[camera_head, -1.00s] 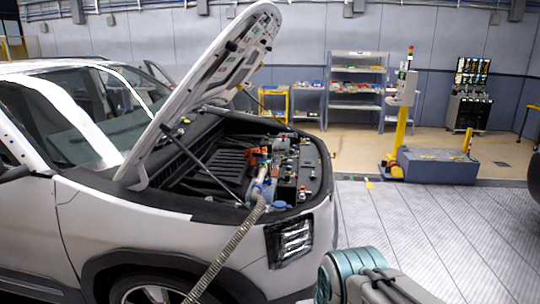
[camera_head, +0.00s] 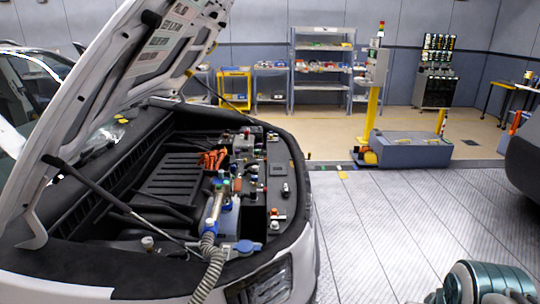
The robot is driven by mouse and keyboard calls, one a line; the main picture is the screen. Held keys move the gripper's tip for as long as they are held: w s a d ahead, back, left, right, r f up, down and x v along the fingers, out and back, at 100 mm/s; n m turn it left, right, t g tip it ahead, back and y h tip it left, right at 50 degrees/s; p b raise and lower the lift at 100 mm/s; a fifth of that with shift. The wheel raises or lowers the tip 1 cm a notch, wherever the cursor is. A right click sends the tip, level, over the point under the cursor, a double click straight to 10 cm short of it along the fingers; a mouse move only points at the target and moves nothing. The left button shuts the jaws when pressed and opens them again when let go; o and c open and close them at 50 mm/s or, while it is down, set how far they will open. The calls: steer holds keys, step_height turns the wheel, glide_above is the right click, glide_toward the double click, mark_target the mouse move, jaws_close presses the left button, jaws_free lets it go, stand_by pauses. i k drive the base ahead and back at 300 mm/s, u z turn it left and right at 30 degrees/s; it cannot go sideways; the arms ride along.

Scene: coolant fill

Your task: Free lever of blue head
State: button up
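The blue head (camera_head: 209,226) sits on the coolant filler in the front right corner of the open engine bay. A ribbed grey hose (camera_head: 210,272) hangs from it over the car's front edge. A pale, tube-like part rises from the head; whether it is the lever is too small to tell. My arm (camera_head: 490,284) shows at the bottom right, well apart from the head. My gripper is outside the view.
The raised hood (camera_head: 130,75) and its prop rod (camera_head: 110,200) stand over the left of the bay. A blue cap (camera_head: 246,247) lies right of the hose. The floor (camera_head: 380,230) right of the car is clear. A grey-yellow station (camera_head: 405,150) stands behind.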

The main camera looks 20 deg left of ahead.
mark_target(222, 174)
steer(key=u, duration=0.2)
steer(key=i, duration=1.05)
steer(key=u, duration=1.15)
steer(key=i, duration=0.45)
steer(key=u, duration=0.3)
